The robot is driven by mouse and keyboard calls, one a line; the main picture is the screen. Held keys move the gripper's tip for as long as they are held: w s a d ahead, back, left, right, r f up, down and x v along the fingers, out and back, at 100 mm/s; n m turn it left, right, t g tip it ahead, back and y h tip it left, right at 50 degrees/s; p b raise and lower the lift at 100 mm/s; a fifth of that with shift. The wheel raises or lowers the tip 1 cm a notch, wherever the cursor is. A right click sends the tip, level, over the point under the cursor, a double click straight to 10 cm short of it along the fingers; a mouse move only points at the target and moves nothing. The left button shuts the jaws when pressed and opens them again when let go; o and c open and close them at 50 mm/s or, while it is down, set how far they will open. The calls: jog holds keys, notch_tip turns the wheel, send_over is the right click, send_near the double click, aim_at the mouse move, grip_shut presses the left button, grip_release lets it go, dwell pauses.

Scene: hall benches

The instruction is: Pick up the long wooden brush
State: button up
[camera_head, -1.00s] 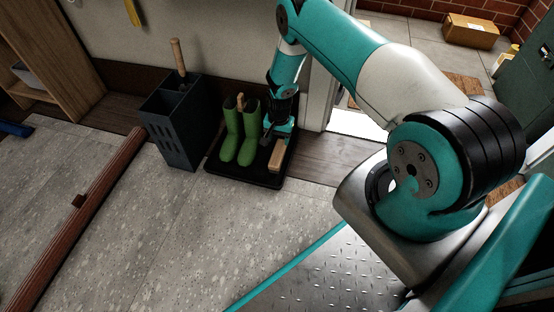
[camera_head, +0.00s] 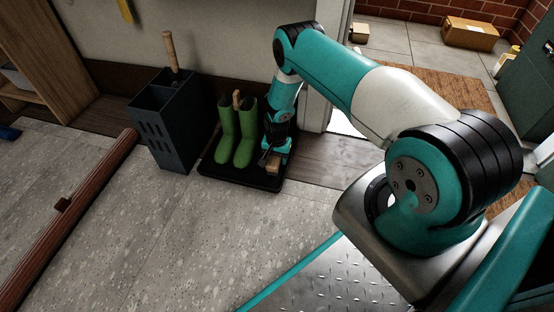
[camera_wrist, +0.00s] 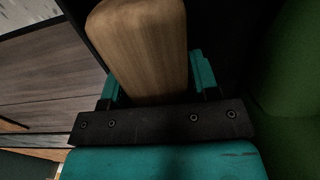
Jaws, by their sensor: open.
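The long wooden brush (camera_head: 273,164) lies at the right side of a black boot tray (camera_head: 238,177), partly covered by my gripper (camera_head: 274,153). In the wrist view its plain wooden body (camera_wrist: 140,45) runs away from the camera between the teal fingers of my gripper (camera_wrist: 156,82). The fingers stand on either side of the wood, with a narrow dark gap visible at the right finger. My gripper is open. The brush's underside and any bristles are hidden.
Green boots (camera_head: 237,135) stand on the tray close left of my gripper, with a wooden piece showing behind them. A dark slotted bin (camera_head: 172,128) holds a wooden handle (camera_head: 170,50). A doorway lies to the right. The grey floor (camera_head: 150,250) in front is clear.

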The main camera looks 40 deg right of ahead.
jog(key=c, duration=0.6)
notch_tip(320, 180, up, 10)
jog(key=p, duration=0.6)
jog(key=shift+r, duration=0.1)
